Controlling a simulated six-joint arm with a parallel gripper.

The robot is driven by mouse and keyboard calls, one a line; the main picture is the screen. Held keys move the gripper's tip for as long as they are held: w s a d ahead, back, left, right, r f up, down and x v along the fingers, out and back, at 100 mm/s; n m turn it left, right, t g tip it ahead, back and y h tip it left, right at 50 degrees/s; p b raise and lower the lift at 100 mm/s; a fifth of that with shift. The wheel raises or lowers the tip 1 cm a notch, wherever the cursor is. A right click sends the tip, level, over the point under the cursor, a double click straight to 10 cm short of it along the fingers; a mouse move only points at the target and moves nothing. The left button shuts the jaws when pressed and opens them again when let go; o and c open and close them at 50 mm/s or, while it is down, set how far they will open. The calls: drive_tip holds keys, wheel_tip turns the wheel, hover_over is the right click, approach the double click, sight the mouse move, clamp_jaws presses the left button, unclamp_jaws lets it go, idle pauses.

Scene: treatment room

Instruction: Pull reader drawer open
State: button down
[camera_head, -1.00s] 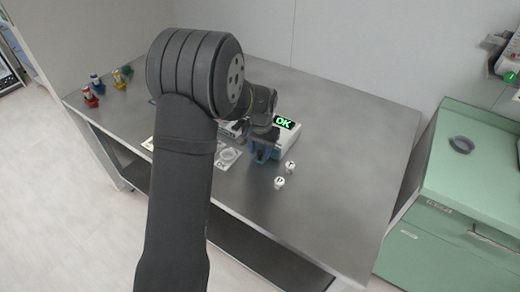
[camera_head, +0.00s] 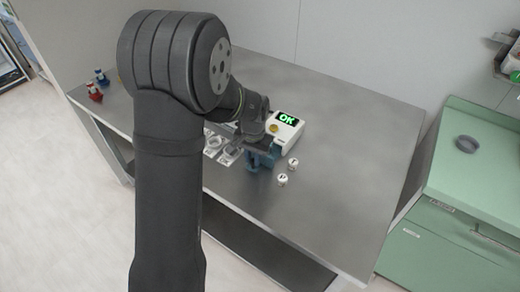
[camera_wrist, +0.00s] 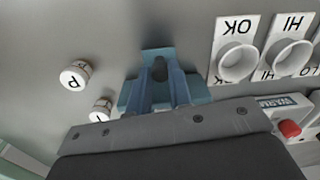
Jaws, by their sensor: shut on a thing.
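The reader (camera_head: 288,130) is a white box on the metal table with a green OK on its dark screen.
Two white marked vials (camera_head: 282,180) (camera_head: 293,163) stand just right of my gripper. Cards marked OK (camera_wrist: 236,50) and HI (camera_wrist: 290,48) with round holders lie on the other side. Red and blue items (camera_head: 96,88) stand at the table's far left. The table's right side is clear.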

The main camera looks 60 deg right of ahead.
drive_tip(key=shift+a, duration=0.55)
drive_tip(key=c, duration=1.3)
unclamp_jaws()
wheel_tip(320, 180, up, 18)
drive_tip(key=shift+s+f, duration=0.25)
drive_tip(key=shift+s, duration=0.1)
